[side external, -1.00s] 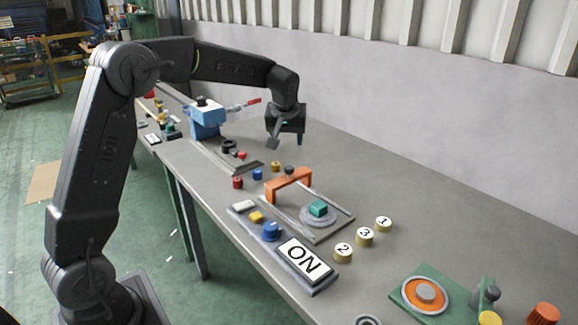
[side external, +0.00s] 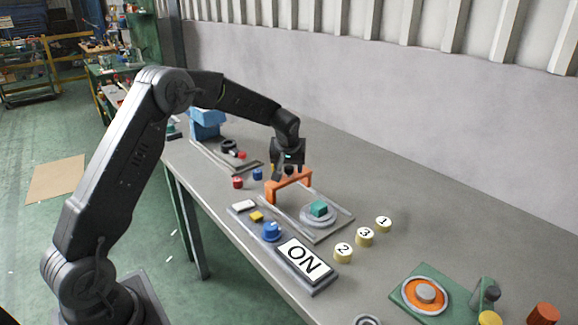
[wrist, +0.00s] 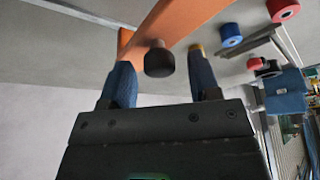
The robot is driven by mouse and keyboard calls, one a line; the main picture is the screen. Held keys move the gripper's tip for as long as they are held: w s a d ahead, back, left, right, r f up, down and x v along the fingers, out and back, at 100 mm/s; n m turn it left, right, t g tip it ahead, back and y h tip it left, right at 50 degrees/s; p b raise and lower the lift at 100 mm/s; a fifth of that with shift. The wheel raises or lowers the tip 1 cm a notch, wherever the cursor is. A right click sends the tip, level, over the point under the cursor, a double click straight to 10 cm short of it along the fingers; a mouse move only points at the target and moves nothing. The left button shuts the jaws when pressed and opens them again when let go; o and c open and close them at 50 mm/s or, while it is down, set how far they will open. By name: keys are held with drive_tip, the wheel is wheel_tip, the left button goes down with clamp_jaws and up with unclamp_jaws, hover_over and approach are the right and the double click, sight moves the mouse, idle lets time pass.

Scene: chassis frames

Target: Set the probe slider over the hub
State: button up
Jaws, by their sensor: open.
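The probe slider is an orange bridge (side external: 287,186) that spans a grey railed plate and has a black knob on top. In the wrist view the black knob (wrist: 159,60) lies between my two blue fingertips, with the orange beam (wrist: 180,25) behind it. My gripper (side external: 287,172) is open just above the bridge at the knob; no contact is visible. It also shows in the wrist view (wrist: 160,78), fingers apart. The hub is a grey disc (side external: 308,219) with a teal block (side external: 319,208) on it, on the plate in front of the bridge, not under it.
Red (side external: 238,182) and blue (side external: 257,174) cylinders lie behind, left of the bridge. A green fixture (side external: 425,293) is at the front right.

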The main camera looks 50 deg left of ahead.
drive_tip(key=shift+c, duration=0.2)
clamp_jaws()
drive_tip(key=d, duration=1.3)
drive_tip(key=shift+d, duration=0.4)
drive_tip(key=shift+c, duration=1.5)
unclamp_jaws()
drive_tip(key=o, duration=0.3)
drive_tip(key=shift+o, duration=0.2)
drive_tip(key=v, duration=1.4)
